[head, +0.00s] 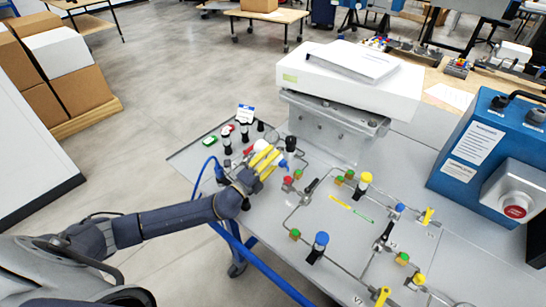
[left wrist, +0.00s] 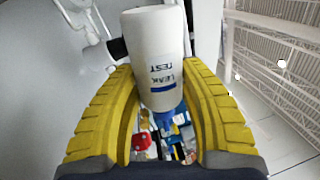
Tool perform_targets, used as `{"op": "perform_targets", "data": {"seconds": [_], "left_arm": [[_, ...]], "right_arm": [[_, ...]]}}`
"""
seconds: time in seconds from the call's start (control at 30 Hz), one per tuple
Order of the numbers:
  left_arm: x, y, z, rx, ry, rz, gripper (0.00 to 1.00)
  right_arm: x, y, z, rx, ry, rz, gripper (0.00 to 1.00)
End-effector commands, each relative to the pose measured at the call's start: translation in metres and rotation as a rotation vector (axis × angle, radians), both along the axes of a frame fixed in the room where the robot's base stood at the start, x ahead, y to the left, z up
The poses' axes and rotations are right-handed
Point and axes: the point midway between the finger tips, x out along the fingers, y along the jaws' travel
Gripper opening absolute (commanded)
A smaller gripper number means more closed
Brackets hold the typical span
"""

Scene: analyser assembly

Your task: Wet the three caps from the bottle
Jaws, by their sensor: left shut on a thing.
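My left gripper (head: 272,160) has yellow fingers and is over the left part of the grey bench panel. In the left wrist view its fingers (left wrist: 165,105) are shut on a white bottle (left wrist: 153,45) labelled "LEAK TEST", with a blue part at its lower end. In the head view only a small white and blue bit of the bottle (head: 283,164) shows by the fingertips. Capped fittings stand on the panel: a yellow cap (head: 365,178), a blue cap (head: 322,238) and another yellow cap (head: 419,279). I cannot tell which three caps are meant. My right gripper is not in view.
Black-and-white fittings (head: 227,142) and a green item (head: 210,141) stand at the panel's left end. Thin tubes and small green caps (head: 295,234) cover the panel. A white analyser box (head: 345,85) stands behind, and a blue box (head: 490,150) with a red button stands right.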

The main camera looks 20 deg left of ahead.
Motion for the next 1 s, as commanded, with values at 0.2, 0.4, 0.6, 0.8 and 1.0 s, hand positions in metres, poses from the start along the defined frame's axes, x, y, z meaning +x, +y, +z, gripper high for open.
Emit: {"op": "perform_targets", "data": {"seconds": [0.2,0.4,0.6,0.8,1.0], "left_arm": [[0.0,0.0,0.005,-0.001,-0.001,0.0,0.0],[0.0,0.0,0.021,-0.003,-0.001,0.0,0.0],[0.0,0.0,0.037,-0.001,-0.001,0.001,0.0],[0.0,0.0,0.048,-0.001,-0.001,0.001,0.0],[0.0,0.0,0.05,0.001,0.0,0.0,0.0]], "right_arm": [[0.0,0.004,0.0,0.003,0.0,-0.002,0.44],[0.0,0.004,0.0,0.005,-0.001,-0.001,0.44],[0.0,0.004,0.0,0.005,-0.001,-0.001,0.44],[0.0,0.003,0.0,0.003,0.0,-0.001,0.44],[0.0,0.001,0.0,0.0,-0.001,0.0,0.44]]}}
